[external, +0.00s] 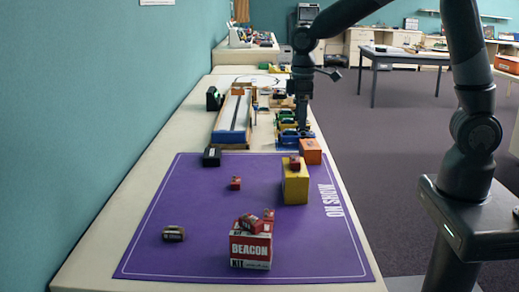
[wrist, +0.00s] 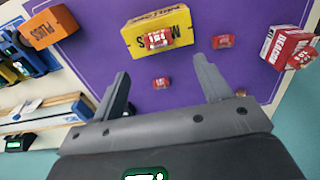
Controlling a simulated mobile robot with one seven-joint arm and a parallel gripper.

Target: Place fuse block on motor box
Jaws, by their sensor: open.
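A yellow box (external: 296,187) stands on the purple mat; in the wrist view this box (wrist: 177,19) shows a letter M, so I take it for the motor box. A small red block (external: 294,162) rests on its top, also in the wrist view (wrist: 158,40). Similar red blocks lie on the mat (external: 235,183) (wrist: 223,41) and on the red BEACON KIT box (external: 250,250). Their labels are too small to read, so I cannot tell which is the fuse block. My gripper (external: 303,125) is open and empty, beyond the mat's far end and apart from the yellow box.
An orange box (external: 311,151) stands just behind the yellow box. A black block (external: 211,157) sits at the mat's far left corner, a brown one (external: 173,234) at the near left. Several bins and a long tray (external: 232,120) lie behind. The mat's left middle (external: 190,200) is clear.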

